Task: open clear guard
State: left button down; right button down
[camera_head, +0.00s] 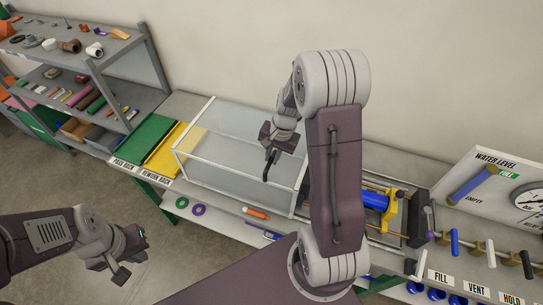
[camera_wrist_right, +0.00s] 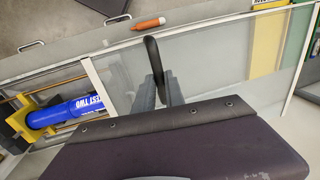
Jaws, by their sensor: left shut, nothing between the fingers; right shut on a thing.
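The clear guard (camera_head: 225,150) is a see-through box with a white frame, lying along the bench in the head view. In the right wrist view its clear panel (camera_wrist_right: 115,75) and white edges fill the middle. My right gripper (camera_head: 271,158) is over the guard's right part, fingers pointing down. In the right wrist view the right gripper (camera_wrist_right: 160,92) is shut on a black handle (camera_wrist_right: 153,55). How the handle joins the guard is hidden. My left gripper (camera_head: 118,262) is shut and empty, low at the left, away from the bench.
A blue pipe (camera_head: 374,200) in a yellow clamp lies right of the guard. Green (camera_head: 142,143) and yellow (camera_head: 165,150) racks stand left of it. An orange marker (camera_head: 255,213) and two rings lie on the bench's front ledge. A valve row and gauge panel (camera_head: 500,190) are at the right.

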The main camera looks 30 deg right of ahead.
jog(key=shift+w+a, duration=0.15)
jog(key=shift+w, duration=0.1)
jog(key=shift+s+d+r, duration=0.1)
jog(key=shift+s+d, duration=0.25)
jog(key=shift+d, duration=0.05)
jog(key=c, duration=1.5)
grip_release()
jog(key=shift+o, duration=0.5)
jog(key=shift+a, duration=0.15)
jog(key=shift+a, duration=0.1)
notch_tip(320, 180, up, 9)
jog(key=s+d+b, duration=0.1)
jog(key=b, duration=0.1)
jog(key=shift+s, duration=0.15)
